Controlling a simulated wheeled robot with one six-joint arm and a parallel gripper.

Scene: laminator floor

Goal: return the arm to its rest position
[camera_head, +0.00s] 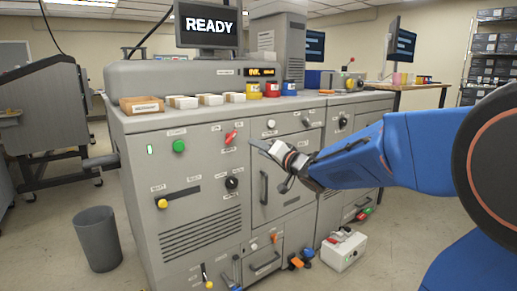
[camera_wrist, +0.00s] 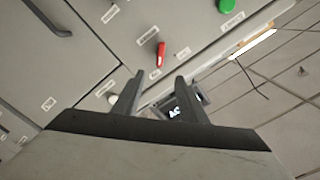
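My blue arm (camera_head: 365,160) reaches in from the right in the head view. My gripper (camera_head: 262,147) is in front of the grey machine's front panel (camera_head: 200,165), to the right of a red lever (camera_head: 231,136). In the wrist view my gripper (camera_wrist: 160,77) shows two dark fingers standing apart, with nothing held between them. The red lever (camera_wrist: 160,54) lies just beyond the fingertips there, with a visible gap to them. A dark thing with white marks (camera_wrist: 175,108) shows partly between the fingers; I cannot tell what it is.
The panel carries a green button (camera_head: 178,146), a black knob (camera_head: 232,182) and a cabinet door handle (camera_head: 263,187). Bins and coloured pots stand on the machine top. A white box (camera_head: 343,251) sits on the floor below my arm. A grey bin (camera_head: 98,238) stands left on open floor.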

